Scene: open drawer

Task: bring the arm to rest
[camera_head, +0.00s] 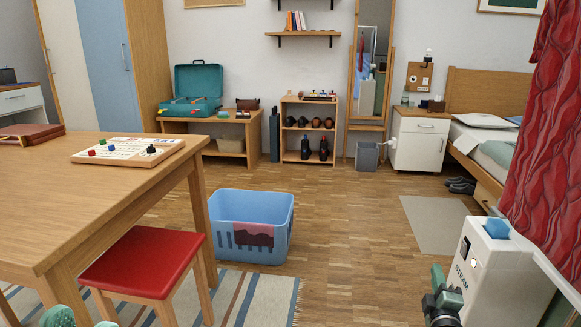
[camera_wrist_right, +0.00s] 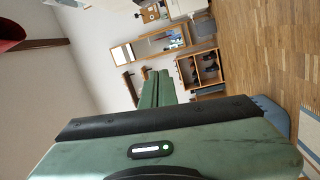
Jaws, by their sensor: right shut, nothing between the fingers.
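My right gripper (camera_head: 438,272) shows at the bottom right of the head view, green and black, beside the white steam appliance. In the right wrist view its two green fingers (camera_wrist_right: 156,78) lie together, shut with nothing between them. The green gripper body fills the lower part of that view. At the bottom left edge of the head view, a small green rounded part shows below the red stool. It seems to be part of my left arm, and its jaws cannot be made out.
The white steam appliance (camera_head: 490,265) and red curtain (camera_head: 545,140) are close on the right. A wooden table (camera_head: 60,190), red stool (camera_head: 143,262) and blue basket (camera_head: 280,210) stand left. A white bedside cabinet (camera_head: 420,142) stands at the back. The middle floor is clear.

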